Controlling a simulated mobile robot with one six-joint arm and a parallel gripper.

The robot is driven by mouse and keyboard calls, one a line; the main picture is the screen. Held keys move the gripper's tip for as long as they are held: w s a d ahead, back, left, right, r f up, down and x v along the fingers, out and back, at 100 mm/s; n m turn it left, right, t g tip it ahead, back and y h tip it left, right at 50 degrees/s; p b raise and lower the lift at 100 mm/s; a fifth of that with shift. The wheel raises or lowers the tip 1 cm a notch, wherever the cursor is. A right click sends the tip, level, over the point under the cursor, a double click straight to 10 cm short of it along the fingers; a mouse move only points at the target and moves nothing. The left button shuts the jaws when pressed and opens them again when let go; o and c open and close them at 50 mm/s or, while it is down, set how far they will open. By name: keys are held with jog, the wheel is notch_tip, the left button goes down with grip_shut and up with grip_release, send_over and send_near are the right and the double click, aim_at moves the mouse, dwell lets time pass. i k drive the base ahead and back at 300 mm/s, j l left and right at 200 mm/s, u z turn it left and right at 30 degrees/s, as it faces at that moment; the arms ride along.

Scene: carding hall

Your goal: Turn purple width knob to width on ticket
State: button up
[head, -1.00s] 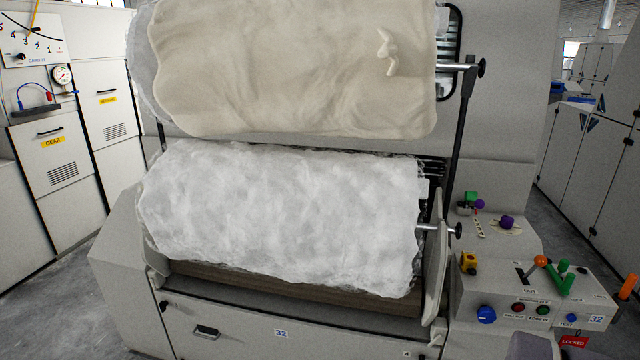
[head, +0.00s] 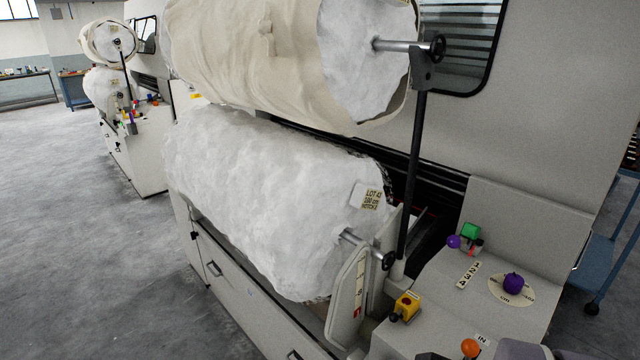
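A dark purple knob (head: 513,283) sits on a pale round dial plate (head: 497,293) on top of the machine's control box at the right. The plate has markings around the knob, too small to read surely. A ticket (head: 372,199) is on the end of the lower white roll; its top line looks like "LOT 42", and the line below seems to be a width in cm, perhaps 100. A smaller purple ball (head: 453,241) sits beside a scale strip (head: 468,274) numbered 1 to 4.
A green block (head: 470,231) stands behind the scale strip. A yellow box with a button (head: 405,306) and an orange ball (head: 470,347) are near the front. A black upright post (head: 415,170) rises beside the rolls. Open floor (head: 70,220) lies at the left.

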aim_at(513, 283)
jog(key=k+l+u, duration=0.15)
jog(key=l, duration=0.3)
jog(key=l+u, duration=0.15)
jog(key=l, duration=0.3)
jog(key=k+l+u, duration=0.2)
jog(key=k+l, duration=0.2)
jog(key=l, duration=0.2)
jog(key=l+u, duration=0.35)
jog(key=l, duration=0.95)
jog(key=l+u, duration=0.35)
jog(key=l, duration=0.95)
jog(key=i+l+u, duration=0.1)
jog(key=i+l, duration=0.15)
jog(key=l, duration=0.15)
